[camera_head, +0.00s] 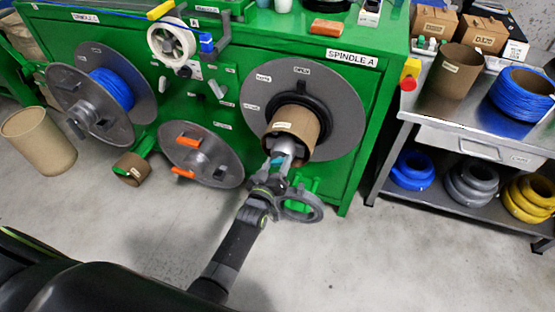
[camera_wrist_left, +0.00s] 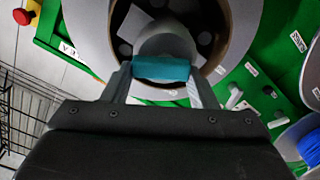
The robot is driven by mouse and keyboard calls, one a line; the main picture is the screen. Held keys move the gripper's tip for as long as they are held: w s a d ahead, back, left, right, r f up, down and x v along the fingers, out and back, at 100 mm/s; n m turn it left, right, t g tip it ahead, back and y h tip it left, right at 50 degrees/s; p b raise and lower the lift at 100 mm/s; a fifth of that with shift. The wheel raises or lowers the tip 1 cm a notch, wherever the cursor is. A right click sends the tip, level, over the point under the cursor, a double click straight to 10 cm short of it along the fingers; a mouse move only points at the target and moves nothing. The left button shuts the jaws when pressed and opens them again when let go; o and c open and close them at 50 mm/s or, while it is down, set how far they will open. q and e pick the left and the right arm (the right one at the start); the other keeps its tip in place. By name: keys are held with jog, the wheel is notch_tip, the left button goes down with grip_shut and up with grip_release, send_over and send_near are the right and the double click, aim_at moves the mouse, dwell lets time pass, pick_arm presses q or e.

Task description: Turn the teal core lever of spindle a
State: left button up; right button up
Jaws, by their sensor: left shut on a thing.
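Spindle A (camera_head: 343,110) is a grey disc on the green machine, with a brown cardboard core (camera_head: 298,122) on its hub. My left gripper (camera_head: 282,160) is at the front end of this core. In the left wrist view, the teal core lever (camera_wrist_left: 160,68) lies crosswise between the two fingers of my left gripper (camera_wrist_left: 158,80), which is shut on it. Behind the lever are the grey hub (camera_wrist_left: 165,42) and the core's open end. In the head view only a little teal shows by the fingers. My right gripper is in neither view.
A grey ring (camera_head: 318,210) shows just below my left gripper. To its left are a loose grey disc with orange handles (camera_head: 222,160) and spindle C with blue cable (camera_head: 112,88). A steel bench (camera_head: 432,100) with cable coils stands right. The floor in front is mostly clear.

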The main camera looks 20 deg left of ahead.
pick_arm(q)
jog(key=n, duration=0.2)
jog(key=n+p, duration=0.1)
jog(key=shift+a+n, duration=0.2)
jog(key=shift+n, duration=0.2)
jog(key=n+p, duration=0.1)
jog(key=n, duration=0.2)
jog(key=shift+a+f+n, duration=0.1)
jog(key=shift+n, duration=0.2)
jog(key=shift+a+f+n+p, duration=0.1)
jog(key=shift+n+p, duration=0.05)
jog(key=shift+n, duration=0.95)
jog(key=shift+a+f+n+p, duration=0.1)
jog(key=shift+n+p, duration=0.05)
jog(key=shift+n, duration=0.95)
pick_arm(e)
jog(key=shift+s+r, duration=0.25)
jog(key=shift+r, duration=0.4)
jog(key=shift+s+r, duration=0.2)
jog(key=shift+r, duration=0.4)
pick_arm(q)
jog(key=o, duration=1)
